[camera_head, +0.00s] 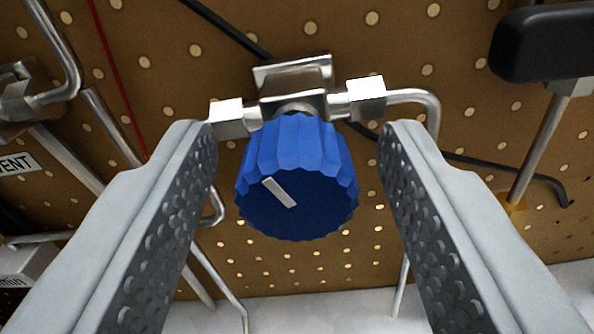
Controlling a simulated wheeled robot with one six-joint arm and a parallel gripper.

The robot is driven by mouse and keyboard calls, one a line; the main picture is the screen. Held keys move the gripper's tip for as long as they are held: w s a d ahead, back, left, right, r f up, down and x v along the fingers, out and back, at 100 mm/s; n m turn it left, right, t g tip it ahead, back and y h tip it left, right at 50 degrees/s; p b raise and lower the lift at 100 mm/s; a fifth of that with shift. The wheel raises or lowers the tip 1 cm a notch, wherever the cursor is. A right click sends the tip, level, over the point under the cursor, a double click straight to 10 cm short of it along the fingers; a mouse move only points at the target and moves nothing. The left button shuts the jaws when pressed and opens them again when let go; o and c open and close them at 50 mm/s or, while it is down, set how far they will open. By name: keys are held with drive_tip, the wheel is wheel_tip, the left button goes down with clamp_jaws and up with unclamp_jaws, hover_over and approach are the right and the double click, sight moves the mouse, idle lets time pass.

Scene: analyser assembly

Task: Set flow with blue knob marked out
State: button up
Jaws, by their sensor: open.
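The blue knob (297,175) has a ribbed rim and a white pointer mark on its face. The mark slants from upper left to lower right. The knob sits on a metal valve body (292,90) with tube fittings on both sides, fixed to the pegboard. My gripper (297,140) is open, with one finger on each side of the knob. Gaps show between the fingers and the knob in this view. No label reading "out" can be seen on or near the knob.
A black-handled lever (545,42) on a metal stem is at upper right. Metal tubing (70,160) and a label ending in "ENT" (18,163) are at left. Black and red lines run across the pegboard (200,30). A pale surface (300,312) lies below.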

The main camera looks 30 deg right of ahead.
drive_tip(key=v, duration=1.7)
drive_tip(key=shift+s+a, duration=0.1)
drive_tip(key=s+a+r+n+t+y, duration=0.45)
drive_tip(key=s+a+r+y, duration=0.4)
drive_tip(key=s, duration=0.65)
drive_tip(key=s+a+n+g, duration=0.1)
drive_tip(key=s+a+n, duration=0.1)
drive_tip(key=s, duration=0.7)
drive_tip(key=s+a+r+n+g+y, duration=0.1)
drive_tip(key=s+a, duration=0.3)
drive_tip(key=s, duration=0.6)
drive_tip(key=shift+r+n, duration=0.2)
drive_tip(key=shift+n, duration=0.45)
drive_tip(key=shift+w+a+y, duration=0.1)
drive_tip(key=shift+a+y, duration=0.05)
drive_tip(key=shift+y, duration=0.1)
idle(0.5)
